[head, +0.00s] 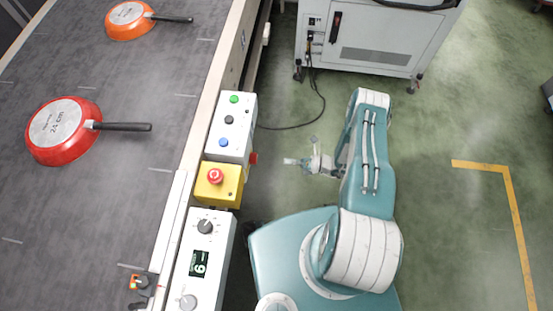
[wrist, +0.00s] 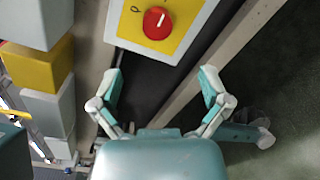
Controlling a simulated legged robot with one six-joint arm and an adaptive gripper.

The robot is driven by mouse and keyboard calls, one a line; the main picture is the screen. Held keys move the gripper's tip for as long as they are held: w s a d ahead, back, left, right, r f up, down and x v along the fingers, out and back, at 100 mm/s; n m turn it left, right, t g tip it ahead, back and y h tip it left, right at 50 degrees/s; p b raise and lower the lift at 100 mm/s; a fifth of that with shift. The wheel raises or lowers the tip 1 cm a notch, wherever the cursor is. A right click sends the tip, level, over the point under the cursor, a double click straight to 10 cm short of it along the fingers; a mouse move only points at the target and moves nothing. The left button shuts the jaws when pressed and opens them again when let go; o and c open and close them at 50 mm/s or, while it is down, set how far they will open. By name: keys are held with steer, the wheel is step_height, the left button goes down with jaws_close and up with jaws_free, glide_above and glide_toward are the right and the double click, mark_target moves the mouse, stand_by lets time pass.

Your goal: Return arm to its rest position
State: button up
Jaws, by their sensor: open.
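My gripper (wrist: 162,92) is open and empty in the wrist view, its two fingers spread apart with nothing between them. In the head view my gripper (head: 298,162) is small, at the end of my folded teal and white arm, over the floor to the right of the conveyor. A red pan (head: 42,155) lies upside down on the conveyor, its dark handle pointing right. An orange pan (head: 120,32) lies upside down farther back, its handle also pointing right.
The grey conveyor (head: 110,215) fills the left. Control boxes with a red emergency button (head: 215,176) line its edge, close left of my gripper; the button also shows in the wrist view (wrist: 157,22). A white cabinet (head: 375,45) stands at the back. Green floor (head: 450,220) is clear on the right.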

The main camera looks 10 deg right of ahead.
steer(key=shift+d, duration=0.2)
stand_by(0.4)
steer(key=w+r+n+g+h, duration=0.3)
steer(key=r+n, duration=0.6)
steer(key=r, duration=0.7)
steer(key=w+r+n+g+h, duration=0.1)
steer(key=r+n+g+h, duration=0.3)
steer(key=r+n, duration=0.85)
steer(key=s+r+n+t+h, duration=0.3)
steer(key=s+r+n, duration=0.3)
steer(key=s+r, duration=0.3)
steer(key=s+r+n+t+h, duration=0.3)
steer(key=s+r+n+h, duration=0.3)
steer(key=r, duration=1.2)
steer(key=s+n, duration=0.1)
steer(key=s, duration=0.3)
steer(key=shift+s+d+r+t+h, duration=0.15)
steer(key=shift+d+t+h, duration=0.15)
